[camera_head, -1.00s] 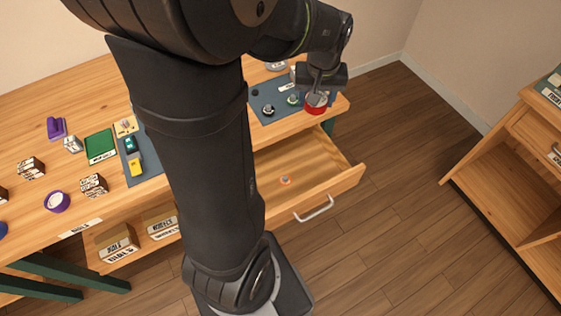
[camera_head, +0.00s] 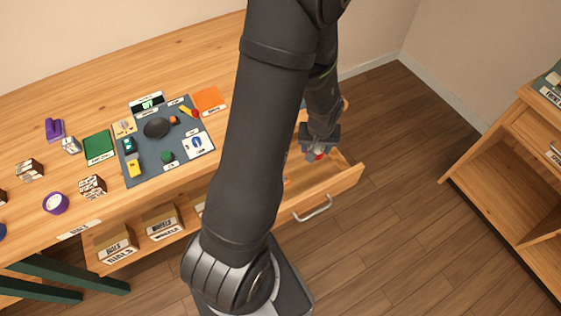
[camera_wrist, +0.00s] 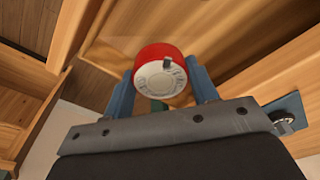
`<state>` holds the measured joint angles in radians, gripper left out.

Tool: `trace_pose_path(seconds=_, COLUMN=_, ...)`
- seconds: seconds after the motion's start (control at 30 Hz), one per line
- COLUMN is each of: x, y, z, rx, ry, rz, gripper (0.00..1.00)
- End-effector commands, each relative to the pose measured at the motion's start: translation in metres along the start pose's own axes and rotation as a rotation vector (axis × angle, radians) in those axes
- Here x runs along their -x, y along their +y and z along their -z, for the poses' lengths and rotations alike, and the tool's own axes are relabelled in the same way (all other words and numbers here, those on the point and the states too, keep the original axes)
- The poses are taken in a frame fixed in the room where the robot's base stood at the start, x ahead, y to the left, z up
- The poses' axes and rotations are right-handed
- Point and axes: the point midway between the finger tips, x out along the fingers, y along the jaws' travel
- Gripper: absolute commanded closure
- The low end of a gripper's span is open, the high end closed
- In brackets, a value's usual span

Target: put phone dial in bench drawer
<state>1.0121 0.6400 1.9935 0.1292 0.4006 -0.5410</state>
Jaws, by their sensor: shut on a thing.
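The phone dial (camera_wrist: 160,75) is a red, round piece with a pale numbered face. It sits between the two blue fingers of my gripper (camera_wrist: 161,92) in the wrist view, and the gripper is shut on it. In the head view my gripper (camera_head: 316,152) is over the open bench drawer (camera_head: 338,183), with a bit of the red dial (camera_head: 318,157) showing below it. I cannot tell how far the dial is above the drawer floor. My arm hides the left part of the drawer.
Labelled boxes (camera_head: 117,243) stand on the shelf below. A wooden cabinet (camera_head: 510,170) is at the right. The floor between is clear.

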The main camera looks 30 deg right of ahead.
Motion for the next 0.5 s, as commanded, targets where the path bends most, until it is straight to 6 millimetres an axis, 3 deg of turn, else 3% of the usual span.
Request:
trace_pose_path(seconds=0.33, x=-0.047, y=0.000, z=-0.006, rx=-0.002, ry=-0.003, rz=0.002, gripper=0.73)
trace_pose_path(seconds=0.5, x=-0.061, y=0.000, z=-0.007, rx=-0.001, ry=-0.001, rz=0.001, gripper=0.73)
